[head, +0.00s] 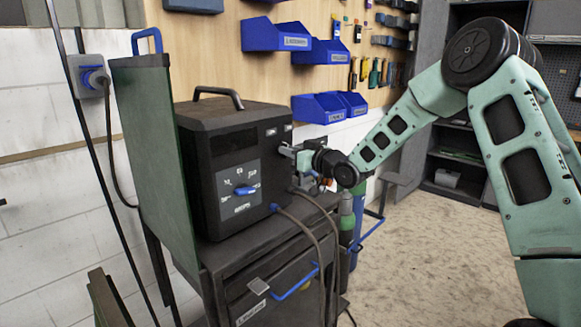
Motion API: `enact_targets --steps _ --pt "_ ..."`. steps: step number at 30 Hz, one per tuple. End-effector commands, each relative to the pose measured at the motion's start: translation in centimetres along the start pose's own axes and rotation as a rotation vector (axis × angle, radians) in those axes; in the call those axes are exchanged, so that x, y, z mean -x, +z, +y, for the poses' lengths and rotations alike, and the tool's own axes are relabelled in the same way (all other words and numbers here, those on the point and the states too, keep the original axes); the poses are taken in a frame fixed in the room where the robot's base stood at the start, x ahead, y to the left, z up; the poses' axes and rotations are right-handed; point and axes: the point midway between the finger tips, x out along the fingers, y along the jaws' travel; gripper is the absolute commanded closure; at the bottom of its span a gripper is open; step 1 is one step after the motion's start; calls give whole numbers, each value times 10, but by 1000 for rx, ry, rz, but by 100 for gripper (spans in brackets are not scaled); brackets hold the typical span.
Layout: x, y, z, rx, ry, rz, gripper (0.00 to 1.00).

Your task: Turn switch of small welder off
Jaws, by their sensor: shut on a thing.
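The small welder (226,165) is a black box with a top handle, standing on a dark cart. Its front panel carries a blue dial (243,190) with markings around it. My gripper (287,151) is at the right side of the welder, near its upper half, level with the side face. It is shut on a small part there. The fingers and the small size hide that part, so I cannot tell its shape or its setting. No other switch is plain to see on the visible faces.
A green panel (150,150) stands close on the welder's left. Cables (310,225) hang from the welder's lower front over the cart (245,255). A gas cylinder (346,222) stands behind the cart. Blue bins (275,35) hang on the wall. Open floor (440,250) lies to the right.

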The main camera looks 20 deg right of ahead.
Motion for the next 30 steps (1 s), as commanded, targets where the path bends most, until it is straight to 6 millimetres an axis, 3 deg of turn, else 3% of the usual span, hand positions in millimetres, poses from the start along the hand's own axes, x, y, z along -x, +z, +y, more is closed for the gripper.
enact_targets --steps 1,18,30 --pt "0 8 0 51 0 1 100" --pt "0 7 -3 557 0 1 100" --pt "0 4 -3 745 0 -2 100"
